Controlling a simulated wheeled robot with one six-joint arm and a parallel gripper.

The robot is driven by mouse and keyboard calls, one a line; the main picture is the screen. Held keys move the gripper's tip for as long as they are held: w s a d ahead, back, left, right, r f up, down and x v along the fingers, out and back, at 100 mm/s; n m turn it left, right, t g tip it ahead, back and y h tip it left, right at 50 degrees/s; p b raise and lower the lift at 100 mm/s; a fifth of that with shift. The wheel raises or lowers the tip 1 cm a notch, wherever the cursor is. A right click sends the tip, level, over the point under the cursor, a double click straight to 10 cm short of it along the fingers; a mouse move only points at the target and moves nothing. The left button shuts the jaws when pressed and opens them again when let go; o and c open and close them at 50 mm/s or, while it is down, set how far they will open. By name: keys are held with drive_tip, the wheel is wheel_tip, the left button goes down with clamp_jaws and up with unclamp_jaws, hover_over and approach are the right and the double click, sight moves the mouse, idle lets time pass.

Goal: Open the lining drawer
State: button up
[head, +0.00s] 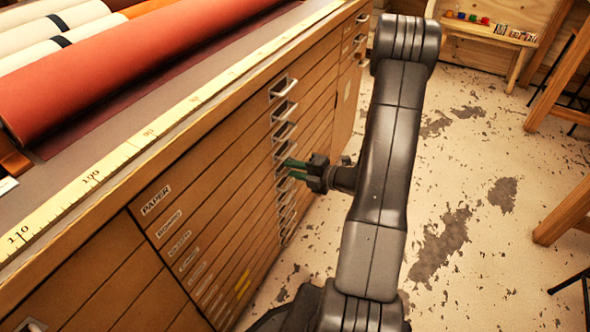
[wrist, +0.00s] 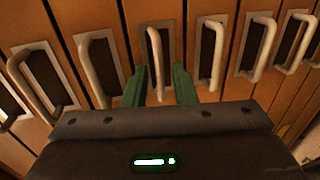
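A wooden cabinet (head: 120,270) has a stack of shallow drawers with a column of pale bar handles. Small labels run down its front; the top one reads PAPER (head: 155,200), and the lower ones are too small for me to read, so I cannot tell which drawer is lining. The drawers look closed. My gripper (head: 289,170) is at the handle column, fingers pointing at the cabinet front. In the wrist view my gripper (wrist: 161,80) has its two green fingers apart. One handle (wrist: 155,60) shows between them, nearer the left finger; contact is not clear.
Rolls of red (head: 120,70) and cream material lie on the cabinet top, beside a yellow measuring strip (head: 150,137). Neighbouring handles (wrist: 98,70) and (wrist: 212,55) stand close on both sides. The worn floor (head: 470,190) to the right is mostly clear, with wooden furniture (head: 565,215) at its edge.

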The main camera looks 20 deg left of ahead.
clamp_jaws()
drive_tip(key=shift+d, duration=0.15)
